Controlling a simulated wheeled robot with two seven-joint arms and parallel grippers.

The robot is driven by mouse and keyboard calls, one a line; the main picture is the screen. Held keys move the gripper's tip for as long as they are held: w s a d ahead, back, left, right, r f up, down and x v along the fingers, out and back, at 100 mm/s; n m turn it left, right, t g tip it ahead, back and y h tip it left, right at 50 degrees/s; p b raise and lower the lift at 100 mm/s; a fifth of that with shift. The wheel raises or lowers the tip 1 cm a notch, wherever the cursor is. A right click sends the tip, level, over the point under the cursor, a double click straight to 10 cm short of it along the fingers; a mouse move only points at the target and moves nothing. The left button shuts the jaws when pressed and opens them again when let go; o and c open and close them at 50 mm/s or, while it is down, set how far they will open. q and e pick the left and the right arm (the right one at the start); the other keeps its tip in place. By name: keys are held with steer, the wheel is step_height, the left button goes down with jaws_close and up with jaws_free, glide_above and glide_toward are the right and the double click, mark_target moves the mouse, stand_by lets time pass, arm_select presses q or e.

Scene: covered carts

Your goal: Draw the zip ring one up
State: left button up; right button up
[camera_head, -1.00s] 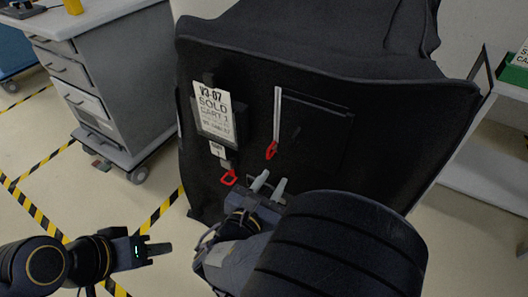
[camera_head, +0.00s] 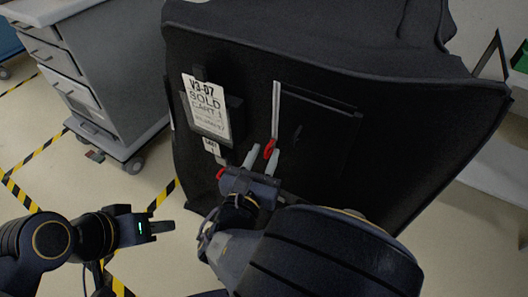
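A red zip ring (camera_head: 270,148) hangs at the lower end of a pale vertical zip strip (camera_head: 276,108) on the black cart cover (camera_head: 330,195). My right gripper (camera_head: 262,158) is in front of the cover with its two pale fingers apart. The ring shows at the fingertips, close to the right finger; I cannot tell whether they touch.
A grey drawer cabinet (camera_head: 100,75) stands left, a shelf at right. Floor with striped tape lies between.

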steer(key=shift+c, duration=0.3)
jaws_close()
steer(key=shift+r, duration=0.1)
steer(key=p, duration=1.4)
glide_toward(273, 87)
steer(key=x, duration=0.4)
steer(key=shift+w+r, duration=0.1)
steer(key=shift+w, duration=0.1)
steer(key=shift+b, duration=0.35)
steer(key=shift+o, duration=0.3)
jaws_free()
